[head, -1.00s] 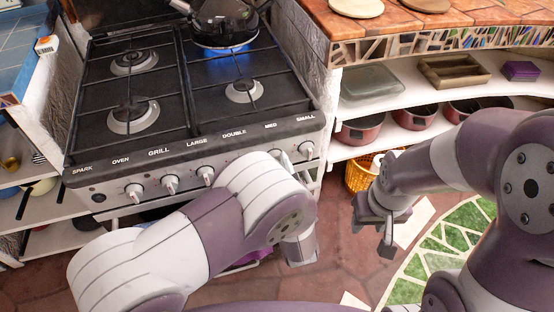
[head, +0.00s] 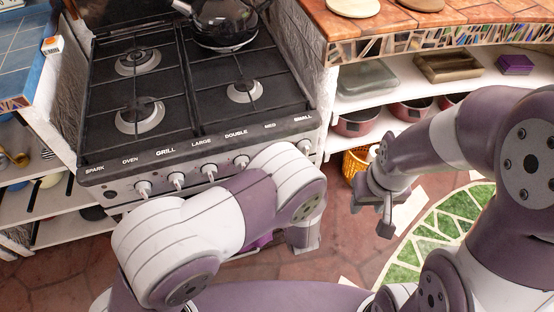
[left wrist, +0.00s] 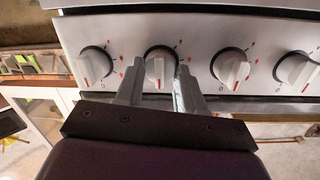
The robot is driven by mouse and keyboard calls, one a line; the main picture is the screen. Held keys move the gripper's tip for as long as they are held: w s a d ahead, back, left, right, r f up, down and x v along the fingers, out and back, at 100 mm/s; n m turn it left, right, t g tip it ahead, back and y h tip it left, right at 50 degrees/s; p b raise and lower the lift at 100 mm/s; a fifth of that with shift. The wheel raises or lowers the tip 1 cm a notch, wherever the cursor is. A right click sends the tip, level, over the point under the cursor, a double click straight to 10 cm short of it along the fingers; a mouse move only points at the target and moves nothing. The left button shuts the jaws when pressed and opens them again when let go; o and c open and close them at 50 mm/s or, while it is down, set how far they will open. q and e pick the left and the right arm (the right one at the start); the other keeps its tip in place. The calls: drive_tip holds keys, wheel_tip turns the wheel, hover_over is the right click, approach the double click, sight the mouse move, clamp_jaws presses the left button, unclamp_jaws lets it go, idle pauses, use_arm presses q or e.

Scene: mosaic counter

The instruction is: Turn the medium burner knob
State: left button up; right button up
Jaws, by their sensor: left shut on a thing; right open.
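The stove's front panel (head: 150,172) carries a row of knobs under printed labels. The medium knob, under the MED label (head: 270,125), is hidden behind my left arm in the head view. In the left wrist view a white knob with a red line (left wrist: 158,64) sits between the fingers of my left gripper (left wrist: 159,82), which is shut on it. By its place second from the basket side, it appears to be the medium knob. Its red line points down the picture. My right gripper (head: 376,212) is open and empty, right of the stove, away from the knobs.
A black kettle (head: 222,20) stands on a back burner; no flame shows under it. Shelves at the right hold red pots (head: 358,122). A yellow basket (head: 356,162) stands on the floor below. Neighbouring knobs (left wrist: 231,70) sit close on both sides of the gripped one.

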drive_tip(key=shift+r, duration=0.1)
idle(0.4)
use_arm(q)
drive_tip(key=o, duration=1)
drive_tip(key=shift+o, duration=0.2)
use_arm(e)
drive_tip(key=shift+s, duration=0.1)
